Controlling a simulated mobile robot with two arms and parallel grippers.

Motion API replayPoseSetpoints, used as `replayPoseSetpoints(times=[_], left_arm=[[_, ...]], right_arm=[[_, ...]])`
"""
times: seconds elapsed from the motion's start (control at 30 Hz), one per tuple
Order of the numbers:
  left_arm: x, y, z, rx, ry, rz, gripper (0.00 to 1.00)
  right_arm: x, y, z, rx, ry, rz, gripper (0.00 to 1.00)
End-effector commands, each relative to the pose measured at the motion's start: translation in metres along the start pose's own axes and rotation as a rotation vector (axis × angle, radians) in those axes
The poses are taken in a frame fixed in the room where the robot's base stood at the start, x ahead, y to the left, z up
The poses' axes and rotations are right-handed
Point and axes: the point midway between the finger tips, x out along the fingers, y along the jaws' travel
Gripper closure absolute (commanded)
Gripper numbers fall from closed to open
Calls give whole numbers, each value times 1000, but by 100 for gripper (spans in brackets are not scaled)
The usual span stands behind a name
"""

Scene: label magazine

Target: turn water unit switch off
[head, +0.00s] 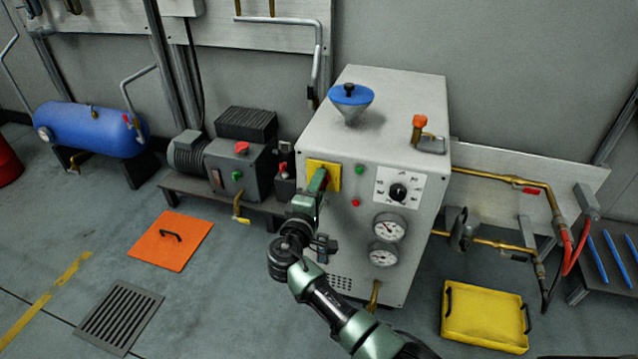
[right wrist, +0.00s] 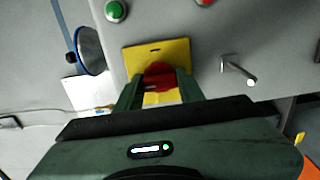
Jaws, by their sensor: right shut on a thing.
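The water unit is a white-grey cabinet (head: 340,110) standing against the wall. On its front is a yellow plate (head: 333,169), which also shows in the right wrist view (right wrist: 178,50). A red switch knob (right wrist: 158,72) sits on this plate. My right gripper (head: 320,178) reaches the plate from the front. In the right wrist view its two fingers (right wrist: 158,88) are on either side of the red knob, shut on it. In the head view the gripper hides the knob. The knob's exact turn angle is hard to tell. My left gripper is not in view.
Beside the plate are a green button (head: 359,170), a red button (head: 355,203), a black dial (head: 398,193) and two gauges (head: 389,228). A motor unit (head: 240,165) stands at left.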

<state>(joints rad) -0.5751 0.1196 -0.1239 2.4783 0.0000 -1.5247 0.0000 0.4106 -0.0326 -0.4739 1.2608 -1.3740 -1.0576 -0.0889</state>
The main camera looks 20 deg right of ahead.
Motion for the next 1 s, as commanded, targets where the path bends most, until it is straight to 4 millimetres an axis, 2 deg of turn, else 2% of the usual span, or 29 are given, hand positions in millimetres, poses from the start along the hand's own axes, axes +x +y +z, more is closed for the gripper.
replayPoseSetpoints(times=[0.43,0.47,0.5,0.53,0.83,1.0], left_arm=[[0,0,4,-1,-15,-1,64],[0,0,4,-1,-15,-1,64],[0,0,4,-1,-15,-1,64],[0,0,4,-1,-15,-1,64],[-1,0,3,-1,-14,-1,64],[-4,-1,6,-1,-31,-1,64]], right_arm=[[-1,-2,-1,-13,2,-2,100],[-1,-2,-1,-13,2,-2,54],[-1,-2,0,-12,2,-2,42],[-1,-2,0,-12,2,-2,40],[-1,0,0,-9,1,-1,40],[-19,0,-1,-9,2,-3,40]])
